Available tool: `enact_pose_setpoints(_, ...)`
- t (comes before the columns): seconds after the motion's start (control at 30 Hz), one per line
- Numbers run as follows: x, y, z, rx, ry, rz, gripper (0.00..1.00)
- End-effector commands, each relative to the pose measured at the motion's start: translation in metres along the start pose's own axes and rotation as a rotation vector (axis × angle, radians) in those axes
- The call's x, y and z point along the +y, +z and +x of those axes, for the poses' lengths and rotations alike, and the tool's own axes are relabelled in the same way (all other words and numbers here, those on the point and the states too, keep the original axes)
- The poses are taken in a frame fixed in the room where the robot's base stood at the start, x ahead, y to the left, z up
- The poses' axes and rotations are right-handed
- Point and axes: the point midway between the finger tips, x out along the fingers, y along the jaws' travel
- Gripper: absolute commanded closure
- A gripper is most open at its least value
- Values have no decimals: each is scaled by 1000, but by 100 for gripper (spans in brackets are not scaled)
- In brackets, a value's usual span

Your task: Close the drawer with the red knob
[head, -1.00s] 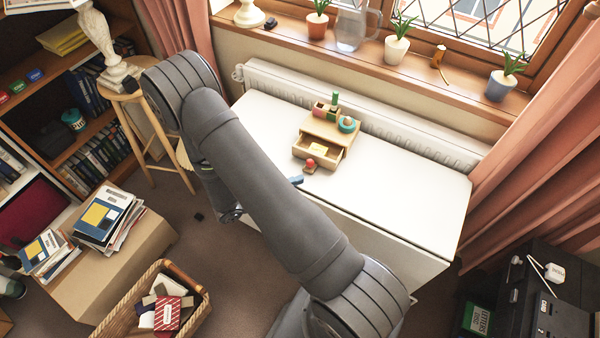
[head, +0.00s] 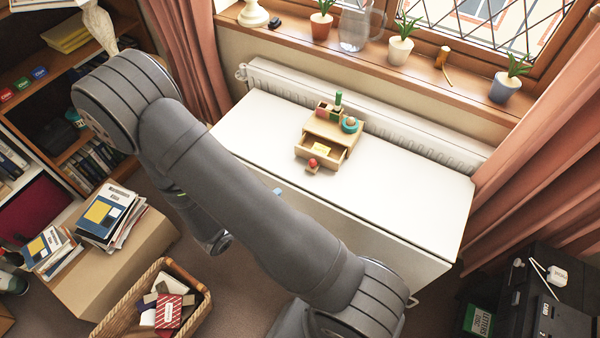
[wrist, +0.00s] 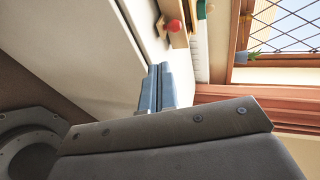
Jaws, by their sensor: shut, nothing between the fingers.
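A small wooden drawer box (head: 344,137) stands on the white desk. Its drawer (head: 318,159) is pulled out toward the front, with a yellow slip (head: 322,148) inside. The red knob (head: 313,163) sits at the drawer's front on a small wooden piece; it also shows at the top of the wrist view (wrist: 173,26). My gripper (head: 278,192) is mostly hidden behind my arm in the head view; only a blue tip shows, left and in front of the knob, apart from it. In the wrist view my blue fingers (wrist: 154,88) are shut and empty.
The white desk (head: 410,190) is clear around the box. Small coloured items and a teal ring (head: 350,125) sit on the box top. A radiator (head: 400,133) runs behind the desk. A wicker basket (head: 125,312) and a book-covered cardboard box (head: 85,275) stand left.

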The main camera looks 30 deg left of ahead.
Motion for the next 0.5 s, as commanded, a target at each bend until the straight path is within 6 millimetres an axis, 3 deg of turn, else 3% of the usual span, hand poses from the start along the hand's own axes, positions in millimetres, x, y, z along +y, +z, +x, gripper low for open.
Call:
enact_pose_setpoints(0.17, 1, -2, 8, -17, 17, -1, 100)
enact_pose_setpoints(0.5, 2, -2, 58, -13, 16, 0, 100)
